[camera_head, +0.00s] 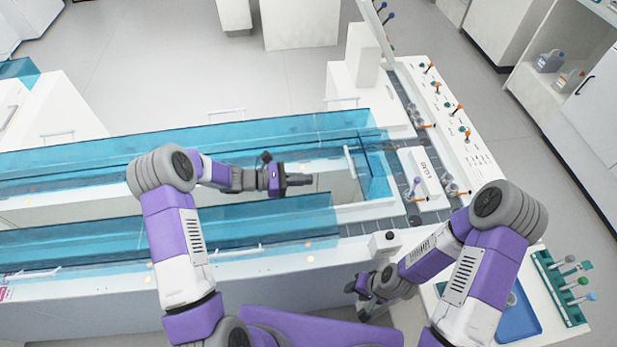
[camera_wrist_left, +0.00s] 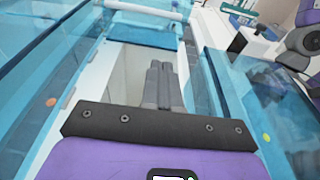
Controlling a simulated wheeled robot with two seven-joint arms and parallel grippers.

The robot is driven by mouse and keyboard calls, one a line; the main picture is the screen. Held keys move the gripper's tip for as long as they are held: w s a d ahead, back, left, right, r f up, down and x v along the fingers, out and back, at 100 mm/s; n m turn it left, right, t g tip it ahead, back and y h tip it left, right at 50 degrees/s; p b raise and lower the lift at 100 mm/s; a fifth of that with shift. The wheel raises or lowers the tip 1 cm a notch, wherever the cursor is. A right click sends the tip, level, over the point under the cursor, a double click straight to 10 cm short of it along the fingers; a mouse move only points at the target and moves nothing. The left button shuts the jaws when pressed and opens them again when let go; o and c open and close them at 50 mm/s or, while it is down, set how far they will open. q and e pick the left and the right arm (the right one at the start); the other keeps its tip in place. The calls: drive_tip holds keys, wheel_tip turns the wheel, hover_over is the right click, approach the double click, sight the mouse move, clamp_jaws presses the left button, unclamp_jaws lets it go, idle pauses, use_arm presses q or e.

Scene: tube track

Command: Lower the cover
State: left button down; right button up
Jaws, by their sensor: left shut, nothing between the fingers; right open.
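The cover is translucent blue; its far panel (camera_head: 270,132) and near panel (camera_head: 240,220) run along the long white track housing, with an open gap between them. A blue end section with a white bar handle (camera_head: 350,161) stands at the gap's right end. My left gripper (camera_head: 310,180) is shut and empty, over the gap and pointing right, apart from the handle. In the left wrist view its closed fingers (camera_wrist_left: 163,75) lie between blue panels, with a white bar (camera_wrist_left: 142,7) ahead. My right gripper (camera_head: 360,287) is open and empty near the housing's front right; its fingertips are partly obscured.
A white block marked LOAD (camera_head: 420,172) and a panel with several orange-tipped levers (camera_head: 463,132) stand at the right. A blue tray (camera_head: 518,318) and a green rack (camera_head: 562,290) with tubes lie at the lower right. Floor is clear behind.

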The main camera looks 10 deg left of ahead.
use_arm(q)
drive_tip(key=r+b+x, duration=0.1)
drive_tip(key=r+x, duration=0.1)
drive_tip(key=x, duration=0.8)
drive_tip(key=shift+w+d+r, duration=0.2)
drive_tip(key=shift+d+r, duration=0.2)
drive_tip(key=shift+d, duration=0.05)
